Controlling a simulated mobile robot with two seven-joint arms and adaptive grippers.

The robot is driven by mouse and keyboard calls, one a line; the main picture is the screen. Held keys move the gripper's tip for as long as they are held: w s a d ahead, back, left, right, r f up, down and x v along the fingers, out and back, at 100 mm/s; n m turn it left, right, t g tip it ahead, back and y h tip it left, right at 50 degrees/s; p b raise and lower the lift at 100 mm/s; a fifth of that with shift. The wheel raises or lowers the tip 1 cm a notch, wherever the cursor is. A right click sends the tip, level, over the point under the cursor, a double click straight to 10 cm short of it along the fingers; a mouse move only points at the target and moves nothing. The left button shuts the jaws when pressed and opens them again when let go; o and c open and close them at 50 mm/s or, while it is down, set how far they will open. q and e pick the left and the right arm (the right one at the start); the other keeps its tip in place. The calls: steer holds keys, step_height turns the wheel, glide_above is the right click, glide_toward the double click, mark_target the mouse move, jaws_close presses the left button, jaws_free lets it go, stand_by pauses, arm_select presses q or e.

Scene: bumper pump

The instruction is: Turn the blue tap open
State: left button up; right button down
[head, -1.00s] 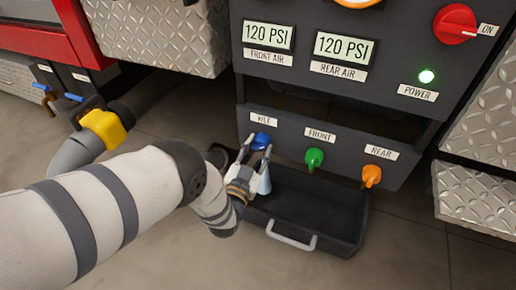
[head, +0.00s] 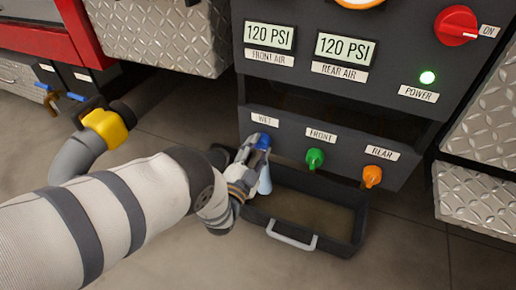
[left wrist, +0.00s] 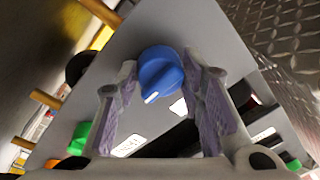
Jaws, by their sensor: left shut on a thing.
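The blue tap (head: 264,141) sits under the WET label on the lower dark panel, at the left of a row of three. My left gripper (head: 256,152) is shut on it, with a finger on each side. The left wrist view shows the round blue knob (left wrist: 160,70) between the fingertips of the left gripper (left wrist: 160,80), its white mark pointing down and left. My right gripper is not in view.
A green tap (head: 315,158) and an orange tap (head: 372,176) are to the right. A dark tray (head: 361,222) with a grey handle (head: 291,238) lies below, its bottom covered by brownish liquid. Both gauges (head: 271,37) read 120 PSI. A yellow fitting (head: 107,127) is at left.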

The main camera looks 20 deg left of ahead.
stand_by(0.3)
arm_select(q)
steer(key=o, duration=1.1)
steer(key=shift+o, duration=0.2)
steer(key=s+f, duration=0.1)
steer(key=s, duration=1.1)
steer(key=shift+a, duration=0.2)
steer(key=shift+f, duration=0.1)
